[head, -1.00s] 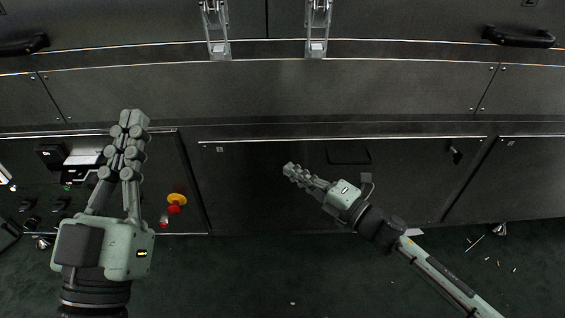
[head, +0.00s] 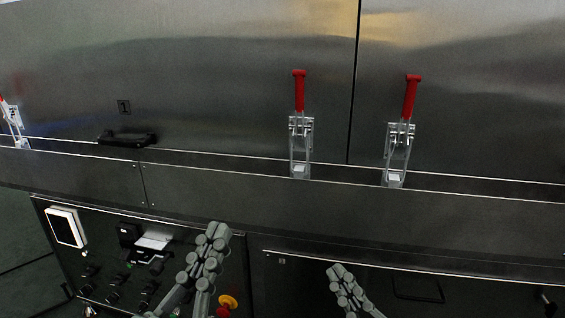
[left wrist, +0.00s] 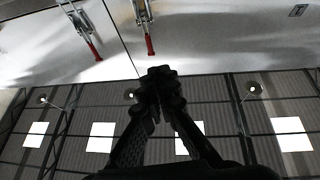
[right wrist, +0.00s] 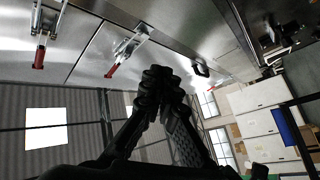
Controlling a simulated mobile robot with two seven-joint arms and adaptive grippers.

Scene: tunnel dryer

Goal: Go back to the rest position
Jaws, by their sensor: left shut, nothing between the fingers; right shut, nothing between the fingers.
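My left gripper (head: 213,240) is low in the head view, left of centre, in front of the dryer's lower front. Its fingers are shut together with nothing between them. It also shows dark in the left wrist view (left wrist: 160,75). My right gripper (head: 338,270) is at the bottom of the head view, right of the left one, also shut and empty. It shows in the right wrist view (right wrist: 158,75) with its fingertips together. The rest of both arms is mostly out of the head view. Both grippers appear apart from each other.
The metal dryer front (head: 230,90) fills the head view. Two toggle clamps with red handles (head: 299,92) (head: 410,97) stand upright beside a door seam. A black handle (head: 127,138) is at left. A control panel (head: 100,265) with a yellow-and-red button (head: 227,303) is lower left.

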